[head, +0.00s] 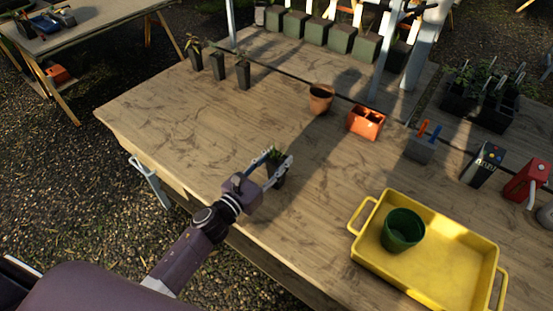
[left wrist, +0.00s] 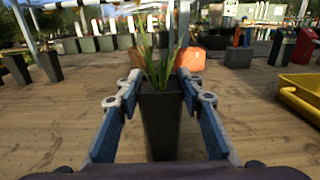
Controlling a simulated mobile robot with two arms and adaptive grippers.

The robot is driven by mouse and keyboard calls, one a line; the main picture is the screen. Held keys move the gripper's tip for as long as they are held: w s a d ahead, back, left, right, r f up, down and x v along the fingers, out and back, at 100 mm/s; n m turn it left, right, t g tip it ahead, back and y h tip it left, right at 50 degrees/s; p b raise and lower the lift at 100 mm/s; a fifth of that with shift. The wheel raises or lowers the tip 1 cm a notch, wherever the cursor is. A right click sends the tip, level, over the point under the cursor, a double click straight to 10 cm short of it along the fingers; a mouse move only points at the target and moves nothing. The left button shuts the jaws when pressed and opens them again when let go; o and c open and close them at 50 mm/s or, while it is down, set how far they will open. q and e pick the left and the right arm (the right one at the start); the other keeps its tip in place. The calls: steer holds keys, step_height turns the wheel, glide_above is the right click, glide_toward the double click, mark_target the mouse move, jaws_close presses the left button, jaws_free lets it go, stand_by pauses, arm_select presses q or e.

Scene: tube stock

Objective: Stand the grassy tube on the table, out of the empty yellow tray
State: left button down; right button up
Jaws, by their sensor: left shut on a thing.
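The grassy tube is a dark, square tapered pot with thin grass-like leaves; it is upright between the fingers of my left gripper in the left wrist view (left wrist: 161,118). In the head view my left gripper (head: 275,170) is shut on it over the near left part of the table (head: 190,130), and the fingers partly hide it. I cannot tell whether its base touches the wood. The yellow tray (head: 370,262) is at the right, apart from the tube. A green round pot (head: 402,232) stands in the tray. My right gripper is not in view.
Several dark plant tubes (head: 218,66) stand at the far left of the table. A terracotta pot (head: 320,99), an orange box (head: 366,122) and a grey tool holder (head: 420,148) stand beyond. Bare wood surrounds the gripper.

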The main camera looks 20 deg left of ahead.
arm_select(q)
steer(key=c, duration=1.3)
jaws_free()
steer(key=shift+r+p, duration=0.25)
steer(key=shift+p, duration=0.15)
steer(key=b+v, duration=0.3)
steer(key=v, duration=0.9)
steer(key=shift+f, duration=0.1)
